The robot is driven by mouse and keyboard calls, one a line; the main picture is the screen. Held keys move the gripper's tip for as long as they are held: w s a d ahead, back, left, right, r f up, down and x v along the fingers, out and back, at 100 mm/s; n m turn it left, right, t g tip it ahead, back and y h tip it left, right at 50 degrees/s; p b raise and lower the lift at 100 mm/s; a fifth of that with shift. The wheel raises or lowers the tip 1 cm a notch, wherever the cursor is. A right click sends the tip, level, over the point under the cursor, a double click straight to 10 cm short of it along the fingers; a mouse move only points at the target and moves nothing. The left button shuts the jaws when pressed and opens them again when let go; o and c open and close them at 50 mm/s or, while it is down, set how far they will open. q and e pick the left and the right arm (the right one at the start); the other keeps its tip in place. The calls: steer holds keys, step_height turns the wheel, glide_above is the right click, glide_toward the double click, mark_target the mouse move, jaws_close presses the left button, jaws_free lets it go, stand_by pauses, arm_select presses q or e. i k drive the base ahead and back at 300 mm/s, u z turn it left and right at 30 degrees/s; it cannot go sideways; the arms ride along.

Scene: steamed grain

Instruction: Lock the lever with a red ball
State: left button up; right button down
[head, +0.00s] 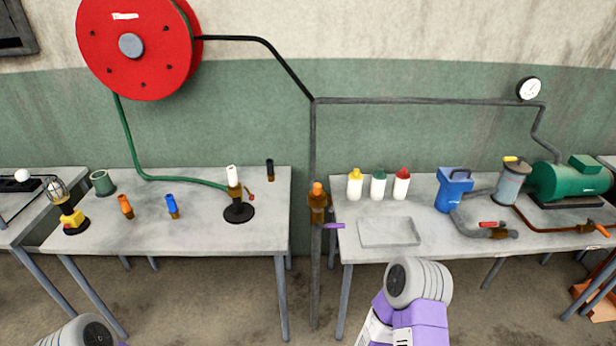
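A small lever with a red ball (251,197) sticks out to the right of a brass fitting on the left table. The fitting carries a white nozzle (233,176) and stands on a round black base (239,212). A green hose reaches the fitting from the left. The ball and lever are small, so I cannot tell whether the lever is locked. Only grey and purple parts of my two arms show, low in the picture and well short of the fitting. Neither gripper's fingers are in view.
The left table (210,235) also holds an orange nozzle (126,207), a blue nozzle (171,206), a black nozzle (270,169) and a lamp (68,208). A vertical pipe (314,270) stands between the tables, with a purple handle (334,226). The right table holds bottles and a tray (389,232).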

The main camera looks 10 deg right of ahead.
mark_target(252, 198)
steer(key=z, duration=0.1)
steer(key=i, duration=0.95)
steer(key=u, duration=0.35)
